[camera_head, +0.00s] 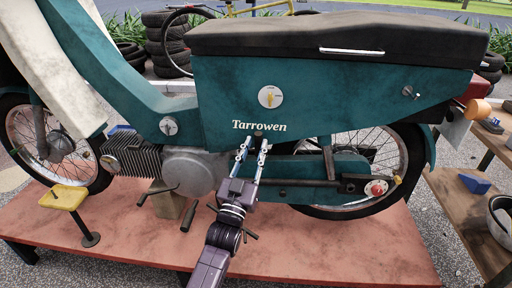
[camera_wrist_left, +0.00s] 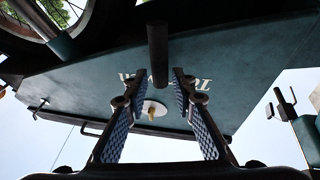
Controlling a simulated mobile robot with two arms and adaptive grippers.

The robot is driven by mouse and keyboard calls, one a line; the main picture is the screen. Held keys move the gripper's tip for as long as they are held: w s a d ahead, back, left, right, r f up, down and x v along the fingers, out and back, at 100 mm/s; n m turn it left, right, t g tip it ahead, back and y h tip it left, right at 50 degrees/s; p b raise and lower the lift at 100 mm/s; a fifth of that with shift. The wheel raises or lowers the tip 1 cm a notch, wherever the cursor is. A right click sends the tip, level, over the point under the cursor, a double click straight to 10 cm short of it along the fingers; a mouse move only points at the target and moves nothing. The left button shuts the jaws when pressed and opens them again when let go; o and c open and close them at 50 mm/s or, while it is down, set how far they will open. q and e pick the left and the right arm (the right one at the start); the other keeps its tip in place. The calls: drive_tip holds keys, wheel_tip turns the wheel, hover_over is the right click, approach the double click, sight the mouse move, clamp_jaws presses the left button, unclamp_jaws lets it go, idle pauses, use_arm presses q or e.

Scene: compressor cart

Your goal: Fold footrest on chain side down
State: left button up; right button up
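A teal moped marked Tarrowen (camera_head: 300,95) stands on a low red platform. A short dark peg, apparently the footrest (camera_head: 258,132), shows just below the lettering and seems to point upward. In the left wrist view the dark cylindrical footrest (camera_wrist_left: 157,50) lies between and beyond my fingertips, with clear gaps on both sides. My left gripper (camera_head: 253,144) is open, its two fingers pointing up toward the peg; it also fills the left wrist view (camera_wrist_left: 157,88). I cannot tell whether a finger touches it. The footrest's hinge is hidden. My right gripper is not in view.
The red platform (camera_head: 340,245) has free room in front of the bike. Dark pedal-like levers (camera_head: 187,216) stick out left of my arm, near the engine (camera_head: 190,170). A yellow-topped stand (camera_head: 62,198) is at left. A wooden bench (camera_head: 455,205) with a blue box is at right.

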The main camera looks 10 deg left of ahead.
use_arm(q)
drive_tip(key=shift+w+d+r, duration=0.1)
drive_tip(key=shift+w+r, duration=0.05)
drive_tip(key=shift+w, duration=0.35)
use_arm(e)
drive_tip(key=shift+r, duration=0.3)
use_arm(q)
clamp_jaws()
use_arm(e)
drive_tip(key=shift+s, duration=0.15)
